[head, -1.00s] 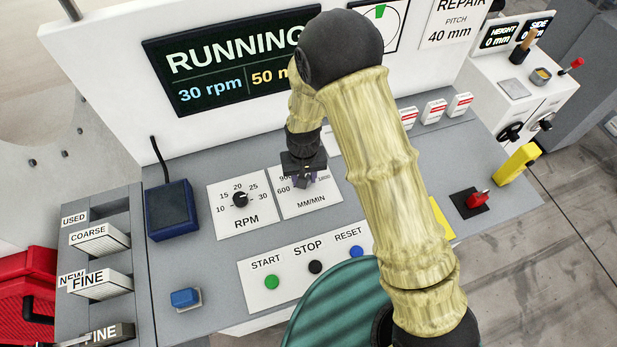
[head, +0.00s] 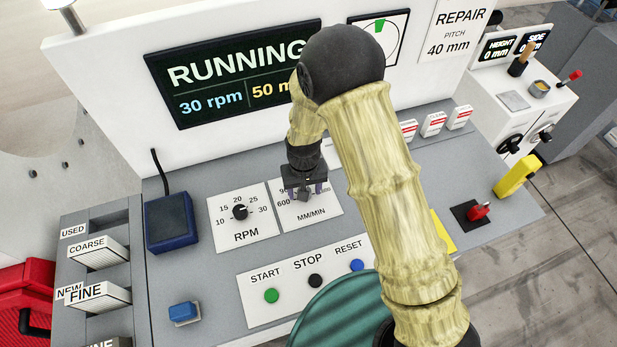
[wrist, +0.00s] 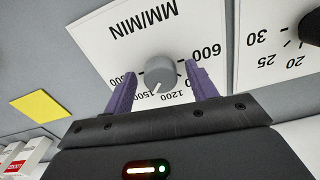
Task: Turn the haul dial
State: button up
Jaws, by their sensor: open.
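The haul dial is the round grey knob (wrist: 160,72) on the white MM/MIN plate (wrist: 112,45). In the wrist view its white pointer mark faces the lower edge, between 1200 and 1500. My gripper (wrist: 159,76) is open, with one purple finger on each side of the knob. I cannot tell whether either finger touches it. The right finger covers part of the scale. In the head view my gripper (head: 304,190) is over the MM/MIN plate (head: 322,211) and hides most of the knob. The screen (head: 232,75) reads RUNNING, 30 rpm and a partly hidden 50 value.
The RPM dial (head: 240,212) is close on the left. START (head: 271,295), STOP (head: 315,280) and RESET (head: 357,265) buttons are in front. A blue box (head: 171,222) stands at the left. A red switch (head: 479,211) and yellow block (head: 517,177) are at the right.

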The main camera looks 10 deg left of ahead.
jog(key=shift+w+r, duration=0.2)
jog(key=shift+r, duration=0.45)
notch_tip(320, 180, up, 16)
jog(key=b, duration=0.3)
jog(key=shift+s, duration=0.2)
jog(key=s+d+m+t, duration=0.1)
jog(key=s+d+m, duration=0.1)
jog(key=d, duration=1.1)
jog(key=s+d+m+t, duration=0.1)
jog(key=s+d+m, duration=0.2)
jog(key=d, duration=1.1)
jog(key=shift+s+f+t, duration=0.3)
jog(key=shift+s+f, duration=0.1)
jog(key=shift+s, duration=0.7)
